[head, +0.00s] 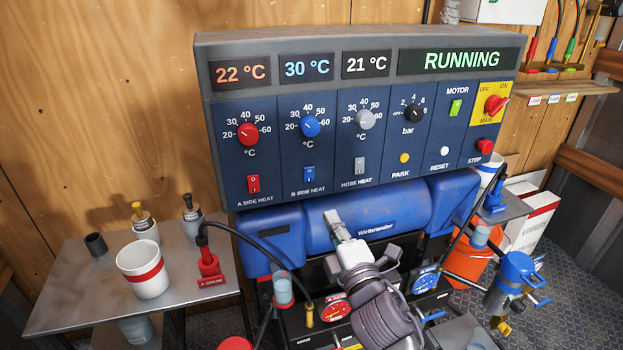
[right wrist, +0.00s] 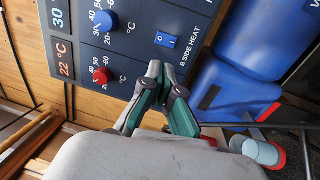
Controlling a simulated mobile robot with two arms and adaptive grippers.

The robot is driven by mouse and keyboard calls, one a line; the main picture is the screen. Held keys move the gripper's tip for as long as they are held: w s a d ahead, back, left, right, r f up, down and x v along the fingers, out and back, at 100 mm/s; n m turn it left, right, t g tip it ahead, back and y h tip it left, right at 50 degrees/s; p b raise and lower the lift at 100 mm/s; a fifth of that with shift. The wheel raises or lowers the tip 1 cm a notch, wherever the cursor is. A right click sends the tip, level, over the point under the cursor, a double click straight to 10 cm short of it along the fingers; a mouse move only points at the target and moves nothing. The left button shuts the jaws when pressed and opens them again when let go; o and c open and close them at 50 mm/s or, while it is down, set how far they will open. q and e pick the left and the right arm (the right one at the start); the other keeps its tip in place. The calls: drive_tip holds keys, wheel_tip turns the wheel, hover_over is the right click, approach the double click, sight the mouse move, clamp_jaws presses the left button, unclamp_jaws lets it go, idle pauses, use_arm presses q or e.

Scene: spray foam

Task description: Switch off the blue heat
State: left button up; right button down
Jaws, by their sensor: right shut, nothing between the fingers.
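The blue B SIDE HEAT rocker switch (head: 309,174) sits low on the control panel (head: 345,150), below the blue knob (head: 311,126). A blue display (head: 307,68) above reads 30 °C. In the right wrist view the blue switch (right wrist: 166,40) lies just beyond the fingertips. My right gripper (head: 332,218) is shut and empty, below and slightly right of the blue switch, in front of the blue machine body. Its fingertips also show in the right wrist view (right wrist: 160,71), apart from the switch as far as I can tell. My left gripper is not in view.
The red A SIDE HEAT switch (head: 253,184) and grey HOSE HEAT switch (head: 360,166) flank the blue one. The green display (head: 460,60) reads RUNNING. A red-handled main switch (head: 495,104) is at right. A metal table (head: 80,290) with a cup (head: 143,268) stands left.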

sight(308, 172)
drive_tip(key=p+x, duration=0.1)
drive_tip(key=x, duration=1.3)
drive_tip(key=shift+p, duration=0.4)
drive_tip(key=shift+w+r+p, duration=0.1)
drive_tip(key=shift+r+p, duration=0.25)
drive_tip(key=shift+p, duration=0.35)
drive_tip(key=shift+f, duration=0.25)
